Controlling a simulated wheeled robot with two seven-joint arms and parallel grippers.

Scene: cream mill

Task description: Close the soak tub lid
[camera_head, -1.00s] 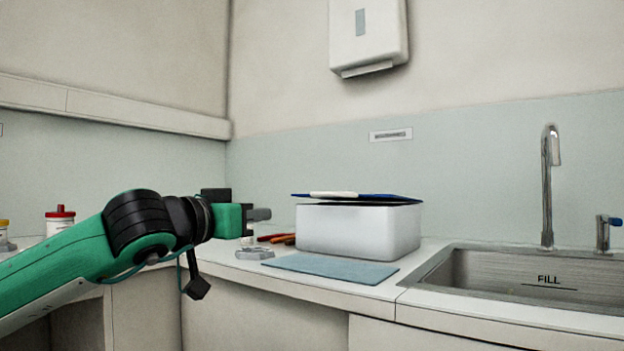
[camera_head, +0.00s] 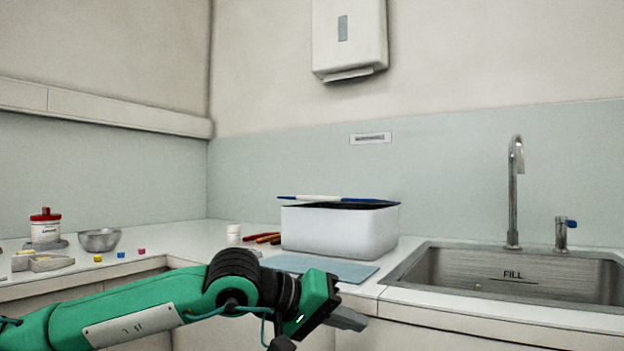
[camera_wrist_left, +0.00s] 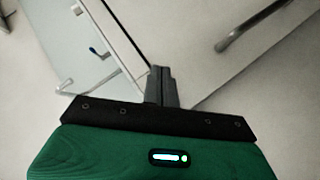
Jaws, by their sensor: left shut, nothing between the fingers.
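The soak tub (camera_head: 338,232) is a white box on the counter, left of the sink, in the head view. Its lid (camera_head: 370,201) is a thin, dark blue-edged plate with a pale strip along its front. A dark gap shows between the lid and the tub's rim, so the lid is not flush. My left gripper (camera_head: 348,318) is in front of the counter's front edge, below and nearer than the tub, and apart from it. Its fingers (camera_wrist_left: 161,85) are together and empty in the left wrist view. My right gripper is not in view.
A blue-grey mat (camera_head: 322,268) lies before the tub. The sink (camera_head: 500,275) with a tall tap (camera_head: 515,190) is to the right.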

